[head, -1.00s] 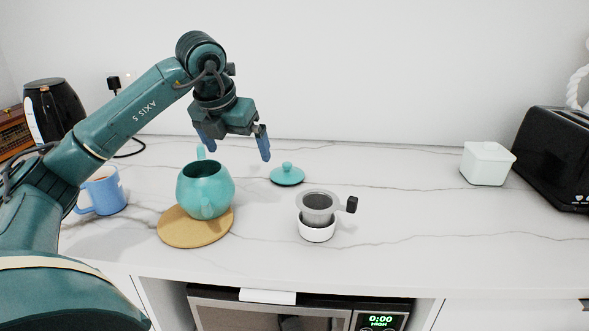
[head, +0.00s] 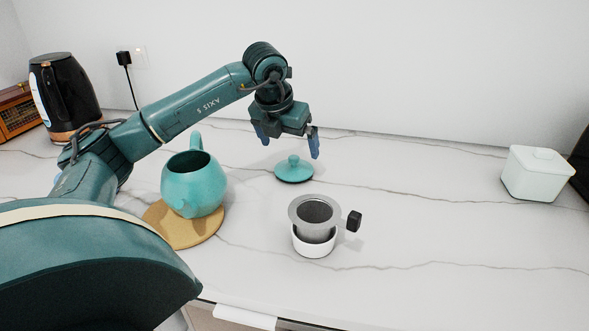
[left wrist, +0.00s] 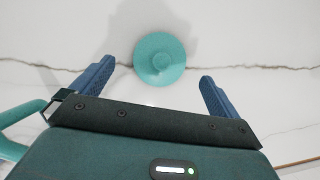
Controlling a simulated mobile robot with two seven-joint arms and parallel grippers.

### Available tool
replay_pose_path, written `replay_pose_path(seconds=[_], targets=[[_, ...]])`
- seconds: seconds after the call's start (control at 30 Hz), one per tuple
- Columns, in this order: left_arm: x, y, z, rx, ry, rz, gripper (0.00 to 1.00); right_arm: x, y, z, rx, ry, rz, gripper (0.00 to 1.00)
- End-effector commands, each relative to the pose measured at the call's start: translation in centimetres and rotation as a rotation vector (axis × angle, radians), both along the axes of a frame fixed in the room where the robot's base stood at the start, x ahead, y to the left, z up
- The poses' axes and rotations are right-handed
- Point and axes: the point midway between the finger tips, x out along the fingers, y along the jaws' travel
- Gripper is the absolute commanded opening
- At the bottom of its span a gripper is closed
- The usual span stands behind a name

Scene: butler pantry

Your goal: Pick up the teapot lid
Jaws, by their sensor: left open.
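The teal teapot lid (head: 294,170) lies on the marble counter with its round knob up, right of the teapot. My left gripper (head: 288,147) is open and empty, above the counter close to the lid, fingers pointing down. In the left wrist view the lid (left wrist: 160,58) shows just beyond the fingertips, between the lines of the two blue fingers (left wrist: 153,70). The teal teapot (head: 194,184) stands open-topped on a round cork mat (head: 168,233). My right gripper is not in view.
A metal strainer (head: 316,212) with a black handle sits in a white holder (head: 314,243) in front of the lid. A white lidded box (head: 537,175) stands at right. A black kettle (head: 66,95) and a wooden radio (head: 17,112) stand at back left. The counter right of the lid is clear.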

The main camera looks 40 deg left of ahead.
Motion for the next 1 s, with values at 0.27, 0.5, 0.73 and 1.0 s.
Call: replay_pose_path(seconds=[0.27,0.5,0.73,1.0], targets=[[1.1,0.1,-2.4,0.0,0.004,-0.001,1.0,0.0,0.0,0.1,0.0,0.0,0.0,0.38],[2.3,0.3,-5.1,0.0,0.001,-0.001,1.0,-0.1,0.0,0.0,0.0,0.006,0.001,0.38],[2.4,0.3,-5.4,0.001,0.001,-0.001,1.0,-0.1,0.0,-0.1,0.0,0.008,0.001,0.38],[2.4,0.3,-5.3,0.0,0.0,-0.001,0.8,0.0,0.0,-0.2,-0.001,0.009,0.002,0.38]])
